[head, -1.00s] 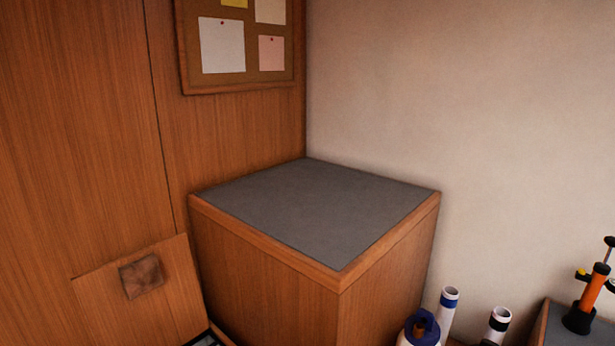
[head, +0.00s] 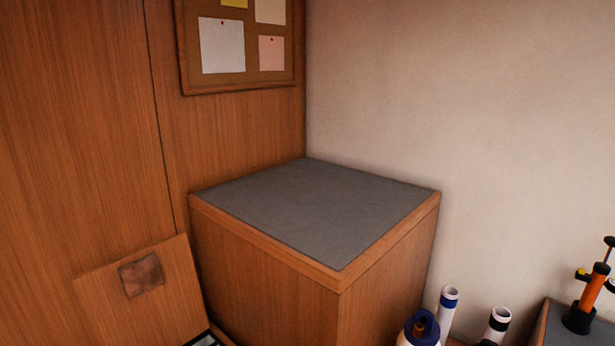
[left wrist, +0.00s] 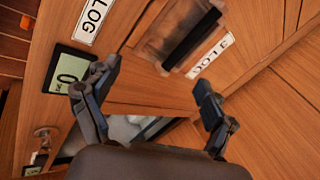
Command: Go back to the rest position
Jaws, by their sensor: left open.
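My left gripper (left wrist: 157,90) shows in the left wrist view with its two dark fingers spread wide apart. Nothing is between the fingertips. Wooden panelling lies beyond it, with a framed recess (left wrist: 172,38) past the fingertips. No gripper or arm shows in the head view, and my right gripper is in neither view.
A wooden cabinet with a grey top (head: 315,210) stands in the corner, its top bare. A leaning wooden board (head: 180,295) is at its left. White tubes (head: 447,312) and an orange pump-like tool (head: 592,290) are at lower right. The left wrist view shows a small display (left wrist: 70,72) and a LOG label (left wrist: 93,20).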

